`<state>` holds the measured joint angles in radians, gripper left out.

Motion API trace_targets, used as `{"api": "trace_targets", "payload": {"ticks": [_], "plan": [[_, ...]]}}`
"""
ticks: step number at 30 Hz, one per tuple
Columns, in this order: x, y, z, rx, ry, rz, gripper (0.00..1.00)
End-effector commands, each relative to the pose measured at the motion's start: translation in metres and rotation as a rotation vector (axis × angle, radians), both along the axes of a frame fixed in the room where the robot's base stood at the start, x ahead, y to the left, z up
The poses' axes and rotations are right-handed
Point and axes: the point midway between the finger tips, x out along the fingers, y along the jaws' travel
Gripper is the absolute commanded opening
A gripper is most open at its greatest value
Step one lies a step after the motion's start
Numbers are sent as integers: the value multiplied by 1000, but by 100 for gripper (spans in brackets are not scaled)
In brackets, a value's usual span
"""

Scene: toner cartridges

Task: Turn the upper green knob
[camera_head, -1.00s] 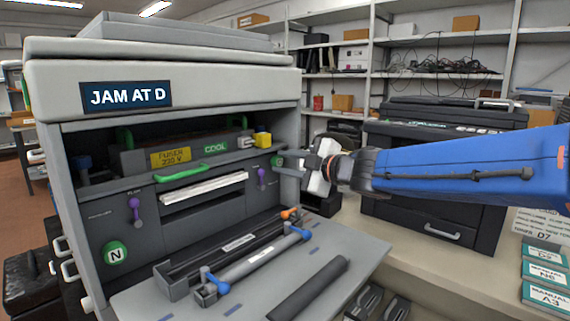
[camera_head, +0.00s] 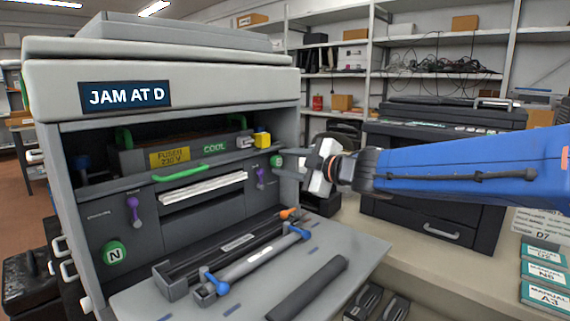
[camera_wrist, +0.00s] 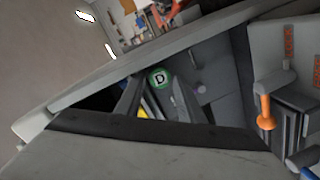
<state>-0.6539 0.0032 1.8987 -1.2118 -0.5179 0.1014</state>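The upper green knob (camera_head: 277,161) is at the right side of the printer's open front, right of a purple lever. It also shows in the wrist view as a round green knob marked D (camera_wrist: 158,78). My gripper (camera_head: 288,168) is just right of it in the head view, pointing at the printer. In the wrist view, the two fingers of my gripper (camera_wrist: 157,88) are apart, with the knob seen in the gap beyond them. I see no contact with the knob. A lower green knob marked N (camera_head: 115,254) is at the printer's lower left.
The printer (camera_head: 240,78) shows "JAM AT D". Purple levers (camera_head: 134,208), a green handle (camera_head: 181,174) and a yellow block (camera_head: 262,138) are around its opening.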

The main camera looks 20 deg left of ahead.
Motion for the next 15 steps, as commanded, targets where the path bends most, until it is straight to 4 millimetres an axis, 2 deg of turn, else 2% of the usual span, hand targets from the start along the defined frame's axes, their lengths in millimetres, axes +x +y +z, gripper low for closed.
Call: {"api": "trace_targets", "payload": {"ticks": [5, 15], "plan": [[-10, -22, 4, 1, -3, -1, 35], [-37, -83, 12, 1, -2, -3, 35]]}}
